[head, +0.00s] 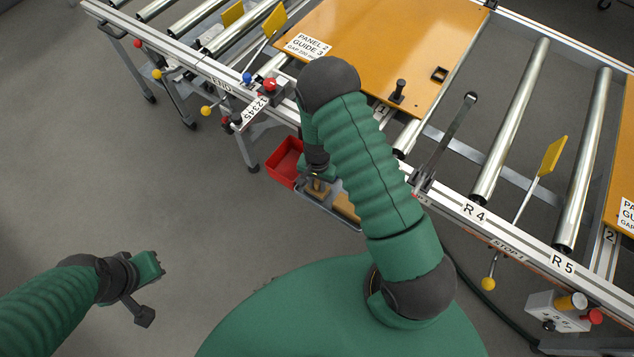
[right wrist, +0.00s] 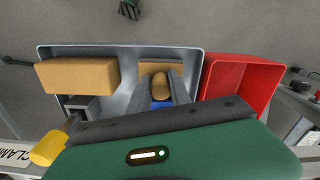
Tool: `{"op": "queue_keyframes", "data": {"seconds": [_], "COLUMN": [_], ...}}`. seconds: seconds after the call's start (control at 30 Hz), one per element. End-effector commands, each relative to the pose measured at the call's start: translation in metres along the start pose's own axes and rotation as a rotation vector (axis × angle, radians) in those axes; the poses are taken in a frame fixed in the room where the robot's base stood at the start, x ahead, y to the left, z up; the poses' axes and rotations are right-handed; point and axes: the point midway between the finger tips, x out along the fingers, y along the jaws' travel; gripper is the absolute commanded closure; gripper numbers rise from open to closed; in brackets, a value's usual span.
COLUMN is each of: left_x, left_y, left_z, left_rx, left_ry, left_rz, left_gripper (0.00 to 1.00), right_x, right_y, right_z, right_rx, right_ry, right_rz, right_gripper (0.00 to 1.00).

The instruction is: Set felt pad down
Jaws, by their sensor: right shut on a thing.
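My right gripper (right wrist: 160,90) is shut on the rounded brown grip of a tan pad (right wrist: 160,67), which I take to be the felt pad. The pad is at the right end of a grey tray (right wrist: 128,55); whether it touches the tray floor I cannot tell. Something blue shows between the fingers below the grip. In the head view the right gripper (head: 318,182) is over the tray, partly hidden by my arm. My left gripper (head: 150,285) is at the lower left, over bare floor; its jaw gap is unclear.
Another tan block (right wrist: 77,75) lies at the tray's left end. A red bin (right wrist: 240,85) stands beside the tray. The roller conveyor (head: 478,208) with an orange panel (head: 385,45) runs behind. Floor on the left is clear.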

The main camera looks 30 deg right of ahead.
Motion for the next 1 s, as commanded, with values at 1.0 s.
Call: {"op": "queue_keyframes", "data": {"seconds": [1.0], "left_x": [-0.011], "left_y": [0.0], "left_z": [-0.003], "left_rx": [0.0], "left_ry": [0.0], "left_rz": [0.0], "left_gripper": [1.0], "right_x": [-0.125], "right_y": [-0.004], "right_z": [0.001], "right_rx": [-0.002], "right_ry": [0.004], "right_rz": [-0.003], "right_gripper": [0.54]}}
